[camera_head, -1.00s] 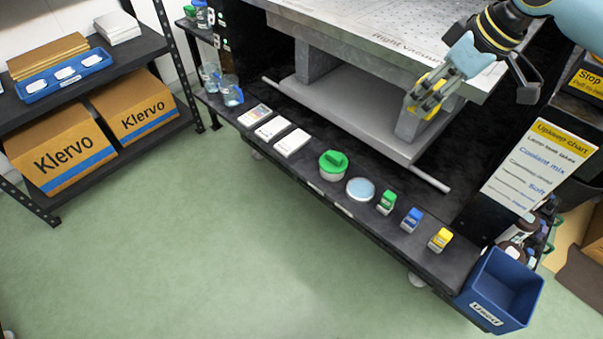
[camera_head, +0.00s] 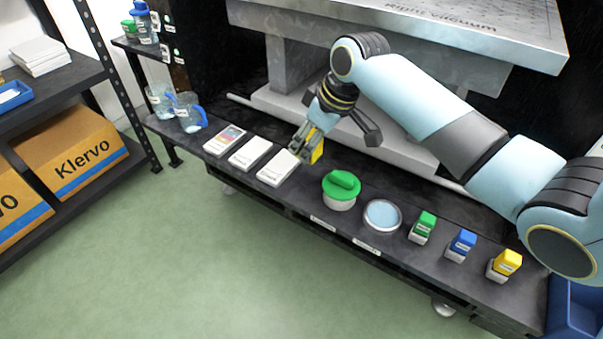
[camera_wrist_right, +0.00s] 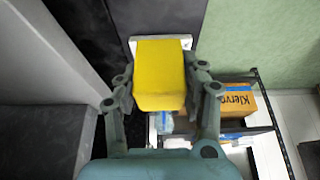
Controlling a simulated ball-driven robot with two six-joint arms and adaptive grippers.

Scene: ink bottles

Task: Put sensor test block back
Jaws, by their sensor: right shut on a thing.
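A yellow block (camera_head: 317,154) is held by my right gripper (camera_head: 307,143), just beside the right end of the rightmost white flat box (camera_head: 277,168) on the dark shelf. In the right wrist view the yellow block (camera_wrist_right: 160,75) fills the space between the two fingers of my right gripper (camera_wrist_right: 163,90), which are shut on it. A white edge shows behind it there. I cannot tell whether the block touches the shelf or the box. My left gripper is not in view.
Along the dark shelf (camera_head: 300,195) stand a green-lidded tub (camera_head: 341,188), a round dish (camera_head: 382,216) and small green (camera_head: 423,226), blue (camera_head: 461,245) and yellow-capped (camera_head: 504,265) bottles. Blue-handled jugs (camera_head: 188,112) stand at its left end. A grey machine bench (camera_head: 400,40) rises behind.

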